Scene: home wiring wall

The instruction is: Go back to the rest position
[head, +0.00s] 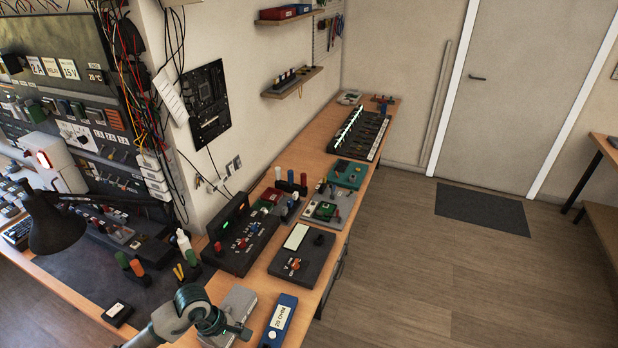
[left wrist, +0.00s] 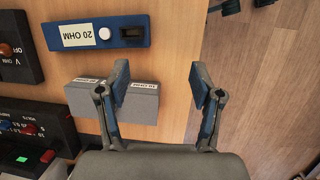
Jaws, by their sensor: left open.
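My left gripper (head: 240,329) is low over the front of the bench in the head view, in front of part of a grey box (head: 238,301). My right gripper is not in view.
The wooden bench (head: 322,258) carries a black meter box (head: 300,252), a black control panel (head: 240,242) and a green board (head: 347,174). A dark lamp (head: 55,226) stands at the left. Open floor (head: 440,270) lies right of the bench.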

